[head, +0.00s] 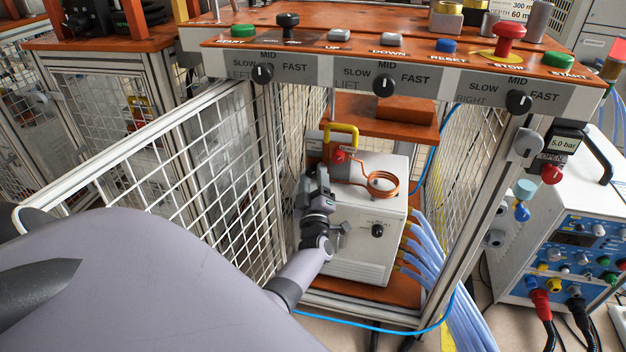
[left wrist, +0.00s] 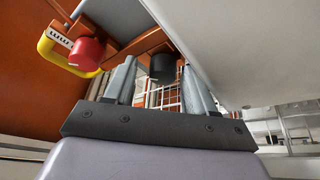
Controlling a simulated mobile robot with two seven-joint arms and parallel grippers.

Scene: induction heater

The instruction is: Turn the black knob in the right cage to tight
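My left gripper (head: 320,180) reaches into the right cage, beside the upper left edge of the white heater box (head: 365,255). Its fingers are spread in the left wrist view (left wrist: 160,88). A black knob (left wrist: 163,66) shows between and beyond the fingertips, under an orange part; I cannot tell whether either finger touches it. In the head view this knob is not clearly visible behind the gripper. Another black knob (head: 377,230) is on the heater's front face. My right gripper is in neither view.
A red knob (head: 339,157) and yellow handle (head: 343,130) are close to the gripper. A copper coil (head: 383,184) sits above the heater. Mesh panels (head: 200,160) flank the opening, with the control panel (head: 330,72) above. Blue hoses (head: 425,250) run along the right.

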